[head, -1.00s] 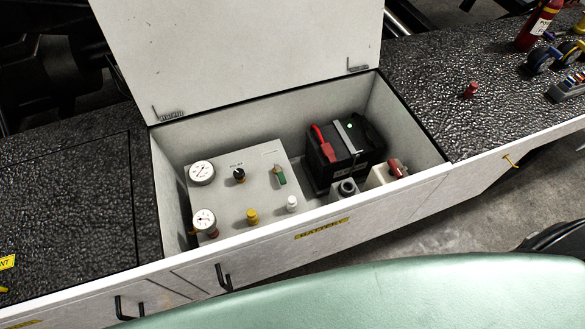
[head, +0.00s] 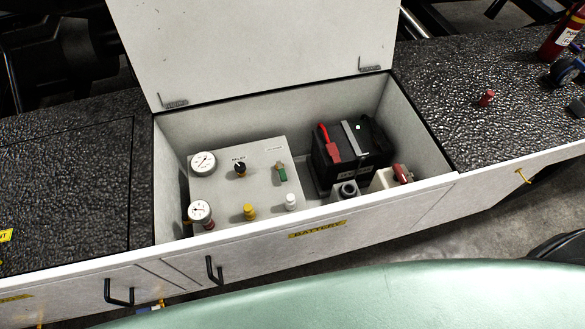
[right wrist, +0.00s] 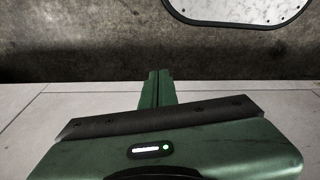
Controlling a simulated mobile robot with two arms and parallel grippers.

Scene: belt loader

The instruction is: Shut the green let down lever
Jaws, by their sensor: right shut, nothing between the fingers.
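The green lever (head: 282,173) stands on the grey control panel (head: 258,196) inside the open battery compartment, right of a black knob (head: 240,169). A small label sits above it. Its exact setting is too small to tell. Neither gripper shows in the head view. In the right wrist view my right gripper (right wrist: 157,78) is shut, with its two green fingers together and nothing between them. It points at a dark, stained surface, and no lever is in that view.
The raised white lid (head: 250,50) stands behind the compartment. A black battery (head: 345,155) with a red terminal cover sits right of the panel.

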